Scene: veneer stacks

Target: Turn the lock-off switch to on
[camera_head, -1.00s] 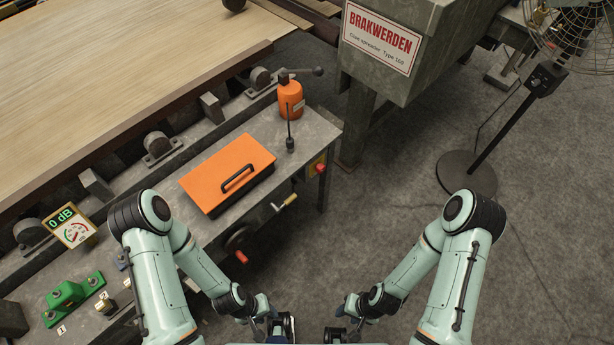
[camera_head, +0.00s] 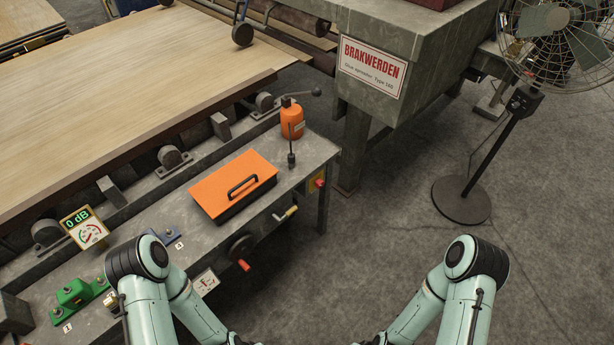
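A round dark rotary control with a red handle (camera_head: 241,250) is on the front face of the grey bench; it may be the lock-off switch, but I cannot read its position. A small white marked plate (camera_head: 205,282) is to its lower left.
The grey bench (camera_head: 317,150) bears an orange lidded box (camera_head: 232,185), an orange bottle (camera_head: 292,122), a gauge (camera_head: 85,228) and a green block (camera_head: 78,292). A glue spreader (camera_head: 420,50) and a fan (camera_head: 560,45) stand behind.

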